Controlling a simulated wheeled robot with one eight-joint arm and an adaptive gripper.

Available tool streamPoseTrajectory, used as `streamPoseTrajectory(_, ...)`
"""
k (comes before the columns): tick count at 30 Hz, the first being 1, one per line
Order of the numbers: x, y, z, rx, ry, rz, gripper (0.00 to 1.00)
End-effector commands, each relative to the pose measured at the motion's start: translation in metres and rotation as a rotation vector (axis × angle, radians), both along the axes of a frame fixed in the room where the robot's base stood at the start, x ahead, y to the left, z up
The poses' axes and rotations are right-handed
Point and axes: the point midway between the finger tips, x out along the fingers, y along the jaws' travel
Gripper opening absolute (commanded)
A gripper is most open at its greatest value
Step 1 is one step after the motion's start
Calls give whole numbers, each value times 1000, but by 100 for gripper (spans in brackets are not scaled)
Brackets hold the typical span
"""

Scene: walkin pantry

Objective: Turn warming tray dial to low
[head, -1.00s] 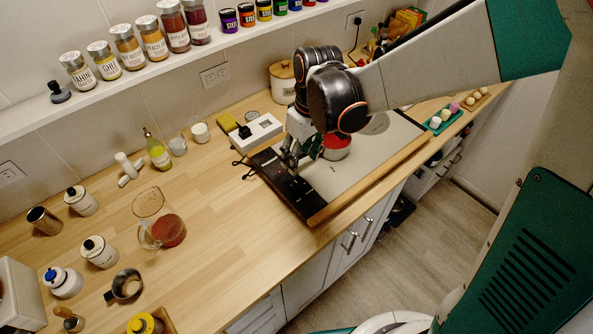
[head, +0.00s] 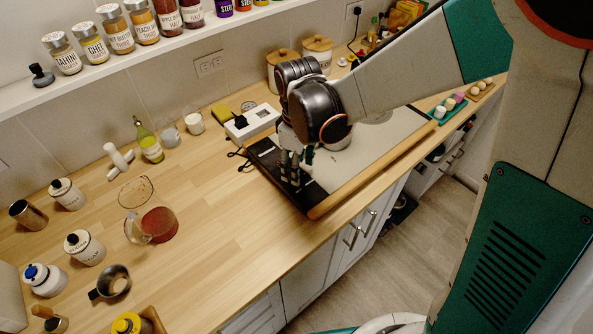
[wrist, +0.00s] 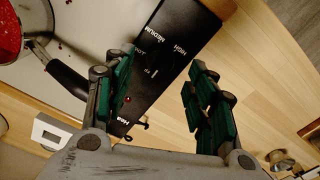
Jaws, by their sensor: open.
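The warming tray (head: 372,152) lies on the counter, a pale metal plate with a black control panel (head: 300,196) at its left end. The panel also shows in the wrist view (wrist: 190,30), with the words HIGH and MEDIUM and a small red light. I cannot clearly make out the black dial against the black panel. My gripper (head: 291,168) is over the panel, fingers pointing down. In the wrist view my gripper (wrist: 162,80) is open and empty, with the panel's labels seen between and beyond the fingers. Contact with the panel cannot be told.
A pot with red contents (wrist: 10,32) stands on the tray, its dark handle (wrist: 66,76) near my left finger. A white device (head: 251,123) sits behind the panel. A glass jug (head: 155,226) and several jars stand left. The counter between jug and tray is clear.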

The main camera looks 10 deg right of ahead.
Motion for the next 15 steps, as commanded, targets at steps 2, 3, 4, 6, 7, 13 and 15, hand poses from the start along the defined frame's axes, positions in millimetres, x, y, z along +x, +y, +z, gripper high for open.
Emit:
streamPoseTrajectory(2, 0, 0, -16, 0, 0, 0, 51)
streamPoseTrajectory(3, 0, 0, -20, 0, 0, 0, 51)
streamPoseTrajectory(4, 0, 0, -23, 0, 0, 0, 51)
streamPoseTrajectory(6, 0, 0, -29, 0, 0, 0, 51)
streamPoseTrajectory(7, 0, 0, -31, 0, 0, -1, 51)
streamPoseTrajectory(13, 0, 0, -37, 0, 0, -1, 51)
streamPoseTrajectory(15, 0, 0, -37, 0, 0, -1, 51)
